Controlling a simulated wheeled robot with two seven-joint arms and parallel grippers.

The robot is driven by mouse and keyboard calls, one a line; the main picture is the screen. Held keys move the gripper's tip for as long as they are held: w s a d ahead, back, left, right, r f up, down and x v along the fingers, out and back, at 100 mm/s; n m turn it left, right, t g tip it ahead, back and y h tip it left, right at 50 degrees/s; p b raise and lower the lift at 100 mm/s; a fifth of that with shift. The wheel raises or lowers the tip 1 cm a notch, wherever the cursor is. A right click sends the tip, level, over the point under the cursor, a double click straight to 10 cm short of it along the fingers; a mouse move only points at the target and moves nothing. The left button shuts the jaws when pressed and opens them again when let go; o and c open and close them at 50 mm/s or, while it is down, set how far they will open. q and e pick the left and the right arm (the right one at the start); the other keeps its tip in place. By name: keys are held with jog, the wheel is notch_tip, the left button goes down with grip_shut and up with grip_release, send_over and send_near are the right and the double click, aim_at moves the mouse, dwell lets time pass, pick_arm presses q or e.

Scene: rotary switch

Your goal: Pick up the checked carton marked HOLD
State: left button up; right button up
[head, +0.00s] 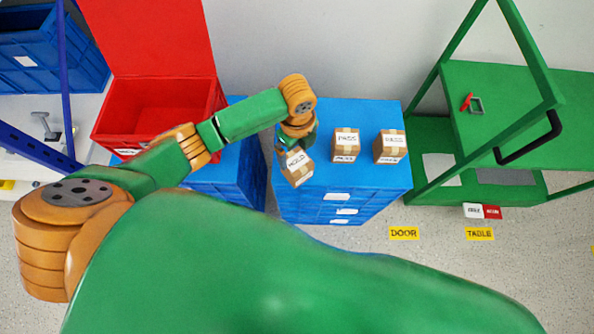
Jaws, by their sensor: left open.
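A small brown carton marked HOLD (297,168) is on the blue cabinet top, at the left of a row of cartons, and looks turned at an angle. My left gripper (284,155) is right at its upper left side, open, with the fingers partly hidden by the wrist and carton. I cannot tell whether the fingers touch the carton. Two other cartons, a middle one marked PASS (345,145) and a right one (390,146) with a less readable label, stand upright to the right. My right gripper is not in view.
The blue drawer cabinet (368,185) carries the cartons. An open red box (155,105) stands at left. A green trolley (500,120) with a black handle stands at right. Yellow DOOR (404,233) and TABLE (479,234) signs mark the floor. My green body fills the front.

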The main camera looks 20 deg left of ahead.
pick_arm(q)
jog(key=shift+s+m, duration=0.15)
jog(key=shift+m, duration=0.45)
jog(key=shift+f+b, duration=0.8)
jog(key=shift+f, duration=0.4)
jog(key=f, duration=0.6)
jog(key=shift+s+d+f+b, duration=0.1)
jog(key=shift+s+d+b, duration=0.1)
jog(key=shift+s+b, duration=0.15)
jog(key=c, duration=1.4)
